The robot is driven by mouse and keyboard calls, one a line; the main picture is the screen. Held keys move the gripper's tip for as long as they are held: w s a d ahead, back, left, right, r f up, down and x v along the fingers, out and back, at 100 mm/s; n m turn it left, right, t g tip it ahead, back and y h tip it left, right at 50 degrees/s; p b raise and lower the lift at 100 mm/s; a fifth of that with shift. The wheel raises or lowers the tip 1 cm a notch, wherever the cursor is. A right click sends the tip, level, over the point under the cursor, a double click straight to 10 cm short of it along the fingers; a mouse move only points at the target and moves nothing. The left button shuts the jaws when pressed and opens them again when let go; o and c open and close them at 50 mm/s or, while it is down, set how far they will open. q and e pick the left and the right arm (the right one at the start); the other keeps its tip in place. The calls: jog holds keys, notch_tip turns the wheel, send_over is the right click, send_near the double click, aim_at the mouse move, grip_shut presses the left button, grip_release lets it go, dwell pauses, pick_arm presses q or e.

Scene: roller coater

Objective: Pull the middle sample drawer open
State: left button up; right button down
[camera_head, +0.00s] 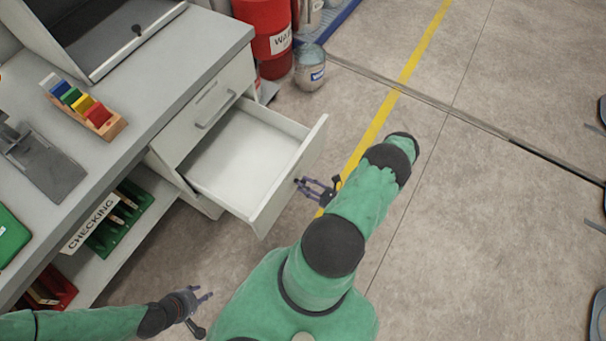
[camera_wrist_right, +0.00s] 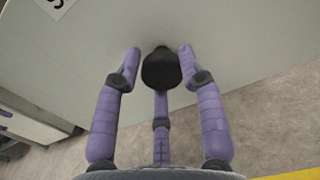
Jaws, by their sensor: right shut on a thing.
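The middle sample drawer (camera_head: 292,178) is pulled well out of the grey cabinet, and its white inside looks empty. Its front panel also fills the upper part of the right wrist view (camera_wrist_right: 225,40). My right gripper (camera_head: 304,187) is at the outer face of this panel. In the right wrist view, its purple fingers are closed around the dark round knob (camera_wrist_right: 161,70). My left gripper (camera_head: 205,297) is open and empty, low in the head view, apart from the cabinet.
A closed drawer with a bar handle (camera_head: 216,110) sits above the open one. A red drum (camera_head: 266,35) and a bucket (camera_head: 310,68) stand behind the cabinet. Colored sample blocks (camera_head: 82,105) lie on the counter (camera_head: 150,92).

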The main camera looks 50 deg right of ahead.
jog(key=shift+d+r, duration=0.15)
jog(key=shift+d, duration=0.15)
jog(key=c, duration=0.8)
grip_release()
jog(key=shift+a, duration=0.1)
jog(key=shift+s, duration=0.1)
jog(key=s, duration=0.8)
jog(key=s+d, duration=0.1)
jog(key=s, duration=0.2)
jog(key=shift+s, duration=0.4)
jog(key=shift+s, duration=0.1)
